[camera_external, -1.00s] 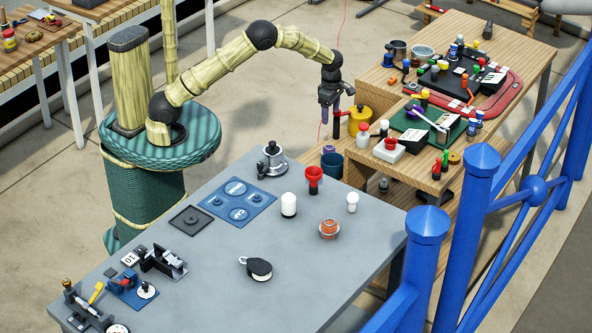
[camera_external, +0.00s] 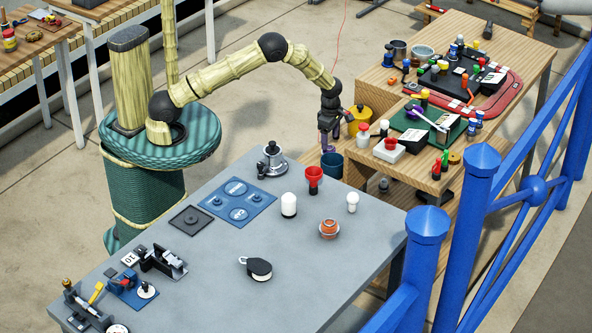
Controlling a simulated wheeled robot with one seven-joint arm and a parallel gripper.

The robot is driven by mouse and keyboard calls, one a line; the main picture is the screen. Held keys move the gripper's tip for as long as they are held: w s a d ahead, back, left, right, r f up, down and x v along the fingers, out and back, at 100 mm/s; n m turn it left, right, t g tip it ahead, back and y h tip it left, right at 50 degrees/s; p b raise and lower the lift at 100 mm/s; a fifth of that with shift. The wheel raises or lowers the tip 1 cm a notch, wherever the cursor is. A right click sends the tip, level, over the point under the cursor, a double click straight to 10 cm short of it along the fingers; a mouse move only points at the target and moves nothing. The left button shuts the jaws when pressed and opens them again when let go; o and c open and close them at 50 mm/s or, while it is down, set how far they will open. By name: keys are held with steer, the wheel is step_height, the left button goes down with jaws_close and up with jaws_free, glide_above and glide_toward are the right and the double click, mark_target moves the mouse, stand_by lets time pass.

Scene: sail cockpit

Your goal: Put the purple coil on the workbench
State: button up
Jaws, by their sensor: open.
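The purple coil (camera_external: 328,149) is a small ring shape just left of the teal bucket, low on the wooden stand. My gripper (camera_external: 328,138) points down directly above it, with its jaws open. The fingertips overlap the coil's upper part in the picture, and I cannot tell whether they touch it or reach around it. A grey-topped workbench (camera_external: 205,270) stands in front, with free space on its top.
The teal bucket (camera_external: 332,166) stands close to the right of my gripper. A yellow pot (camera_external: 359,118) and red-handled items are right behind it. A blue railing (camera_external: 427,225) lies at right.

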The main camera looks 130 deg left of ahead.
mark_target(329, 147)
step_height(329, 147, down, 5)
steer(key=shift+d+f+p, duration=0.1)
steer(key=shift+p, duration=0.2)
steer(key=shift+c, duration=0.4)
steer(key=c, duration=1)
step_height(329, 147, up, 10)
steer(key=shift+r, duration=0.1)
